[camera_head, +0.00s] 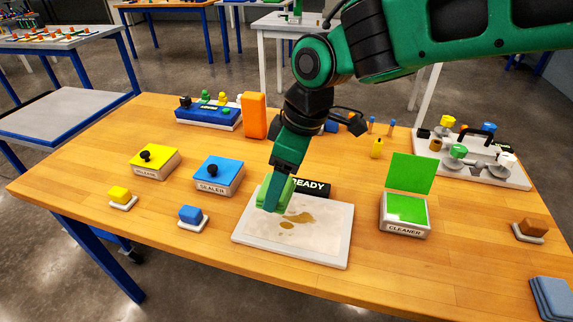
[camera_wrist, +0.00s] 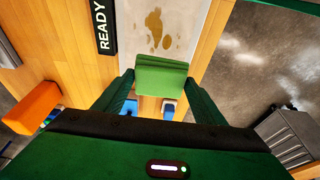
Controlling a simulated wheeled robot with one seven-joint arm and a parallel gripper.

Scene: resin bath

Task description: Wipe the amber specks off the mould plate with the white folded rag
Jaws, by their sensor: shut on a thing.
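The mould plate (camera_head: 325,248) is a pale flat slab near the front of the wooden table. Brownish amber smears and specks (camera_head: 300,217) lie on its middle, and the plate also shows at the top of the wrist view (camera_wrist: 200,32). My gripper (camera_head: 277,192) points down over the plate's left part, shut on a green folded rag (camera_wrist: 162,76). The rag looks green, not white. In the head view it is partly hidden by my fingers, and I cannot tell whether it touches the plate.
A black READY sign (camera_head: 311,188) stands behind the plate. The CLEANER box (camera_head: 405,211), right of it, has its green lid up. A blue SEALER box (camera_head: 219,174) and a yellow box (camera_head: 155,160) are left. Blue folded cloths (camera_head: 553,297) lie at the front right corner.

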